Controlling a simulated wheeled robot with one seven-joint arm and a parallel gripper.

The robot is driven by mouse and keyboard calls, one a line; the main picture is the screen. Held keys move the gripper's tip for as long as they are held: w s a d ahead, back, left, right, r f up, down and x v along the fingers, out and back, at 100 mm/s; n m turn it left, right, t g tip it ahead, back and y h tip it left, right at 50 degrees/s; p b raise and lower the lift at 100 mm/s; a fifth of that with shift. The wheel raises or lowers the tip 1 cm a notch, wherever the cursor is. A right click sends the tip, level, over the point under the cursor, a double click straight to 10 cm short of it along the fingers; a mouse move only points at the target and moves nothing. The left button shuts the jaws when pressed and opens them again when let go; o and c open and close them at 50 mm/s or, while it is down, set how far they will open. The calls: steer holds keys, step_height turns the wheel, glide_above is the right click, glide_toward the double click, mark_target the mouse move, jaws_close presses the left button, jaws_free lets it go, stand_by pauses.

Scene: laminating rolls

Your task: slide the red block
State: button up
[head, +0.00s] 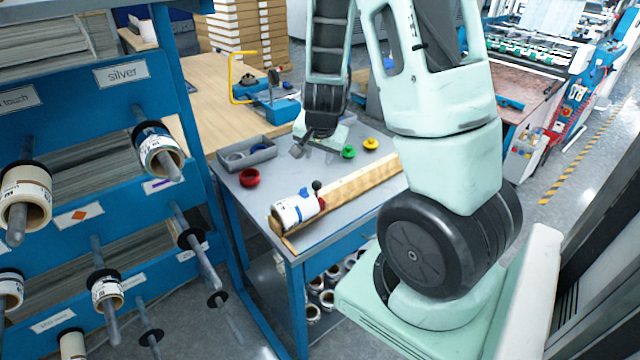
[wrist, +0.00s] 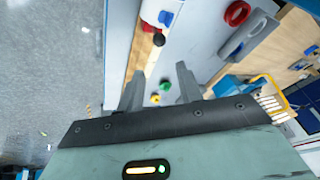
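A red block (head: 321,204) with a black knob (head: 317,186) sits on a long wooden rail (head: 358,186) on the grey-topped workbench, against the right end of a white roll (head: 292,211). Only a small part of the red shows. In the wrist view the red block (wrist: 149,27) and its black knob (wrist: 159,40) are near the top, beyond my fingers. My gripper (head: 300,148) is above the far part of the bench, behind the rail and apart from the block. In the wrist view my gripper (wrist: 160,88) has its two fingers spread with nothing held.
A red ring (head: 249,177), a green ring (head: 348,152) and a yellow ring (head: 371,144) lie on the bench. A grey tray (head: 247,152) stands at its back left. A blue rack (head: 95,145) with rolls on pegs stands left. Bare bench top lies between the rings and rail.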

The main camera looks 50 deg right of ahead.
mark_target(317, 183)
steer(key=x, duration=1.7)
steer(key=shift+s+d+f, duration=0.1)
steer(key=shift+d+f, duration=0.05)
steer(key=shift+f, duration=0.1)
jaws_close()
